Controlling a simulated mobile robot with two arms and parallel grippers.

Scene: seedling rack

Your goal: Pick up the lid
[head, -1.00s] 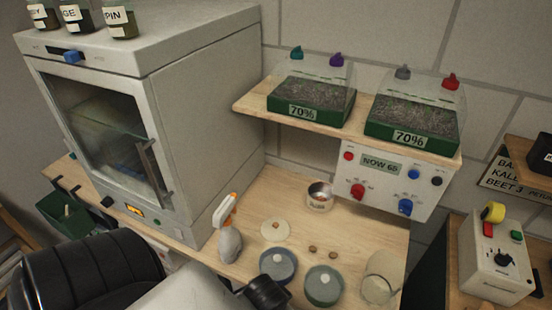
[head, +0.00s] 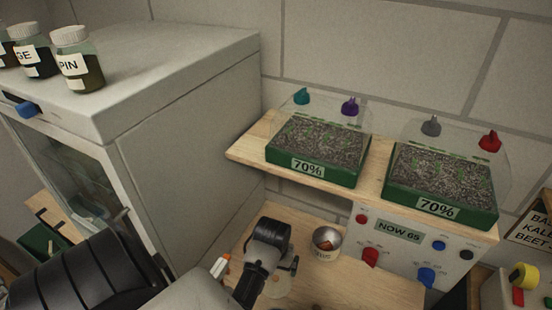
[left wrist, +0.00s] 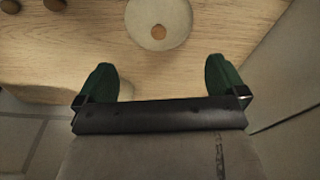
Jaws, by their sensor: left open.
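The lid (left wrist: 172,36), a flat pale disc with a round brown knob, lies on the wooden bench in the left wrist view; its far edge is cut off by the top of the picture. My left gripper (left wrist: 159,65) is open and empty, its two green fingers spread wide. The lid lies beyond the fingertips in that picture, roughly centred between them and not gripped. My right gripper is not in view.
A small open pot (head: 325,246) stands on the bench right of my left wrist. A shelf above holds two green seedling trays (head: 312,170) with clear covers. A grey cabinet (head: 190,150) stands at the left. A spray bottle's orange nozzle (head: 220,267) shows beside my arm.

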